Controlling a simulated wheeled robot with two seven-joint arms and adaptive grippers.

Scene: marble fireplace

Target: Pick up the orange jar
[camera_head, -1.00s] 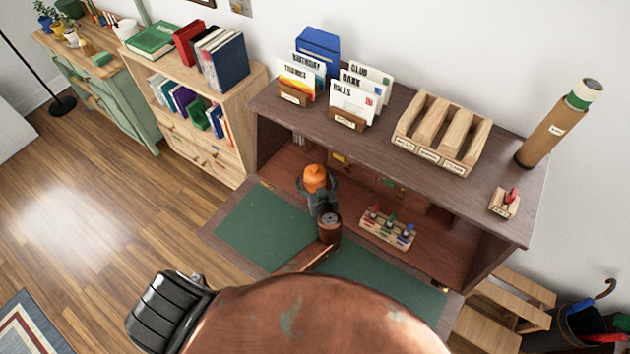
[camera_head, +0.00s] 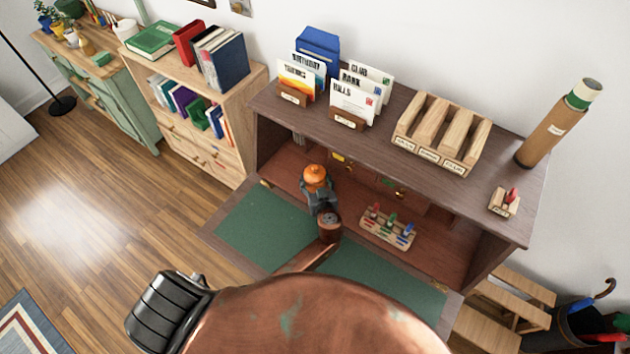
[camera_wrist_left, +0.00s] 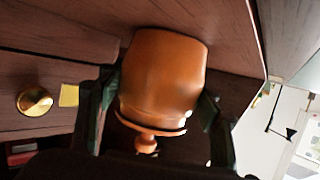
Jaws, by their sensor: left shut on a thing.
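The orange jar (camera_head: 315,176) stands inside the dark wooden desk's open compartment in the head view. My left gripper (camera_head: 319,195) is at the jar, with its fingers shut on it. In the left wrist view the jar (camera_wrist_left: 163,75) fills the middle, its knobbed lid at the lower end of the picture. The fingers of my gripper (camera_wrist_left: 160,110) show on both sides of the jar. Whether the jar touches the desk surface cannot be told. My right gripper is not in view.
A wooden rack with coloured stamps (camera_head: 389,228) stands to the right of the jar. The green writing surface (camera_head: 262,233) lies in front. Letter holders (camera_head: 347,121), a wooden organiser (camera_head: 441,136) and a tube (camera_head: 558,128) stand on the desk top. A bookcase (camera_head: 205,165) is at left.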

